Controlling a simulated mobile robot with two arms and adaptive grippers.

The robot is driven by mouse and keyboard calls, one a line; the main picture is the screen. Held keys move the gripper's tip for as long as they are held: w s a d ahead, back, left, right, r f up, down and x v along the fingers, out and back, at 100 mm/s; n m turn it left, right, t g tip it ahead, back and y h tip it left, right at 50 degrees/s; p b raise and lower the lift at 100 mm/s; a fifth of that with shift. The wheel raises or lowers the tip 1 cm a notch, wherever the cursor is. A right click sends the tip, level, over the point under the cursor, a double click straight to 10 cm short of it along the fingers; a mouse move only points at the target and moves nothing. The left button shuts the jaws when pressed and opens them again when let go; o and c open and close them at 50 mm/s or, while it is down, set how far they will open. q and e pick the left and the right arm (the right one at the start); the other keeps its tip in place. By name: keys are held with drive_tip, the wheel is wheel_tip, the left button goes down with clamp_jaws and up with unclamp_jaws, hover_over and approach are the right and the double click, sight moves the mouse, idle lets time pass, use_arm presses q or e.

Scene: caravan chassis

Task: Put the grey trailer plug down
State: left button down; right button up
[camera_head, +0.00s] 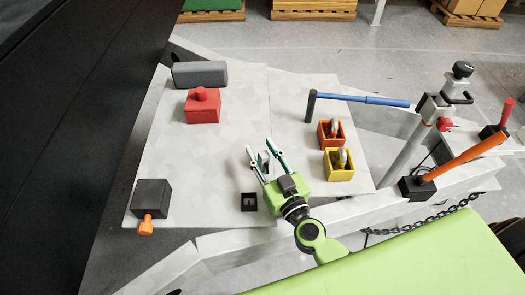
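My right gripper (258,145) reaches up from the lower right over the light board (170,165). Its two fingers are spread apart. A small grey piece (264,158), seemingly the grey trailer plug, shows between the fingers, with a gap visible beside it. The fingers and the gripper body hide part of it, and I cannot tell whether it rests on the board. A small black square socket-like block (249,202) sits on the board just left of the gripper body. My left gripper is not in view.
A grey cylinder (200,74), red block (202,108) and dark box with orange knob (151,198) stand on the board. The board's left-middle is clear.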

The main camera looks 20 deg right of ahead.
drive_tip(key=shift+r, duration=0.15)
drive_tip(key=shift+r, duration=0.35)
drive_tip(key=shift+s, duration=0.35)
drive_tip(key=s+d+b, duration=0.1)
drive_tip(key=s+b, duration=0.1)
drive_tip(key=s, duration=0.9)
drive_tip(key=shift+s+d+r, duration=0.15)
drive_tip(key=shift+d, duration=0.05)
